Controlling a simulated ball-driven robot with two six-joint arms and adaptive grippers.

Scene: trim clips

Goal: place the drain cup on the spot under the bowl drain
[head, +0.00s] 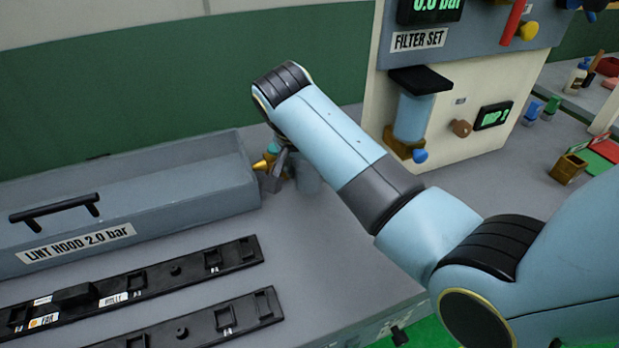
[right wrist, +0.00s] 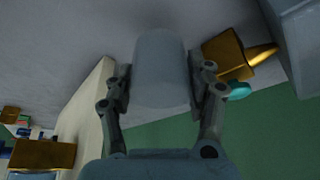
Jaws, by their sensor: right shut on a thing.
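My right gripper (head: 284,172) is low over the grey bench at the right end of the lint hood, partly hidden by my own arm. In the right wrist view its fingers (right wrist: 160,90) are shut on a pale, translucent drain cup (right wrist: 160,65). A grey-blue part of the cup (head: 309,178) shows in the head view. The filter bowl (head: 413,116) hangs on the panel to the right, with a brass base and a blue drain knob (head: 420,155). I cannot make out a marked spot under it. My left gripper is not in view.
A brass nozzle with a teal knob (head: 267,161) sits close beside the gripper; its brass block (right wrist: 228,60) shows beside the cup. The lint hood (head: 150,215) and black clip rails (head: 150,285) lie left. Bench between cup and panel is partly hidden by my arm.

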